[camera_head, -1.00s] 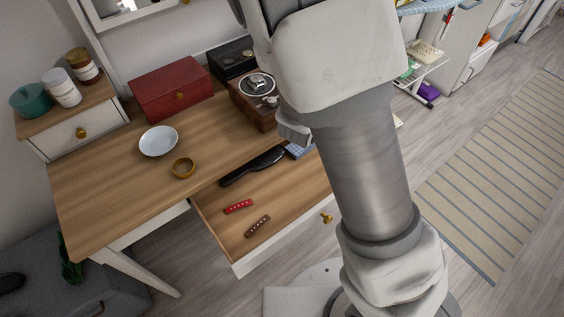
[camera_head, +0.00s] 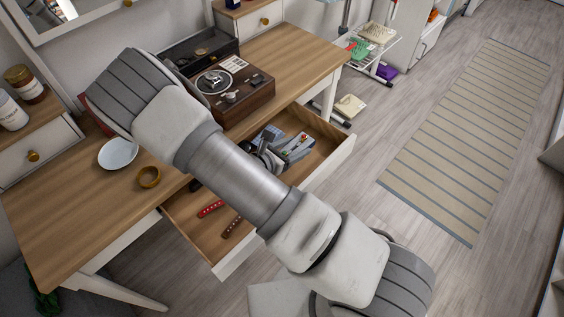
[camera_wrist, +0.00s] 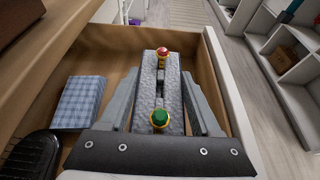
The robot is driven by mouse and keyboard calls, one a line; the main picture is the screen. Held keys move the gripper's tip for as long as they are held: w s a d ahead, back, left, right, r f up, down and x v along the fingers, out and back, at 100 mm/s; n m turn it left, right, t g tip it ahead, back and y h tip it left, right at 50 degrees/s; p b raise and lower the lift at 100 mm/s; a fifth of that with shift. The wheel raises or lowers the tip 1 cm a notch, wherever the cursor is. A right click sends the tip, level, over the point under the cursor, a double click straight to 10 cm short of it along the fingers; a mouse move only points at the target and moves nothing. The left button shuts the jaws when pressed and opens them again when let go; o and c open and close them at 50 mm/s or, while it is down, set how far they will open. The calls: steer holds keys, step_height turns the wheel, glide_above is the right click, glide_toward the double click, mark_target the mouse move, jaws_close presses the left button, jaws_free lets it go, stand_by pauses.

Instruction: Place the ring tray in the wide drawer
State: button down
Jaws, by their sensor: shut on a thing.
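The ring tray (camera_wrist: 172,98) is a narrow grey holder with a red-topped ring at its far end and a green-topped ring near me. My gripper (camera_wrist: 160,80) is shut on it, one finger along each long side. The wide drawer (camera_head: 325,165) is pulled out, with a wooden inside and white front. In the head view the tray (camera_head: 299,150) is within or just above the drawer's right part; my arm partly hides the gripper there. I cannot tell whether the tray's underside touches the drawer floor.
A blue checked item (camera_wrist: 82,100) and a black brush (camera_wrist: 30,155) lie left of the tray in the wrist view. A red-handled item (camera_head: 211,208) and a brown-handled one (camera_head: 231,227) lie in the drawer's left part. A record player (camera_head: 236,95) stands on the desk above.

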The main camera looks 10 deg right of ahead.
steer(key=shift+f+b, duration=0.6)
steer(key=shift+f, duration=2.25)
steer(key=shift+f, duration=0.15)
steer(key=shift+c, duration=0.5)
jaws_free()
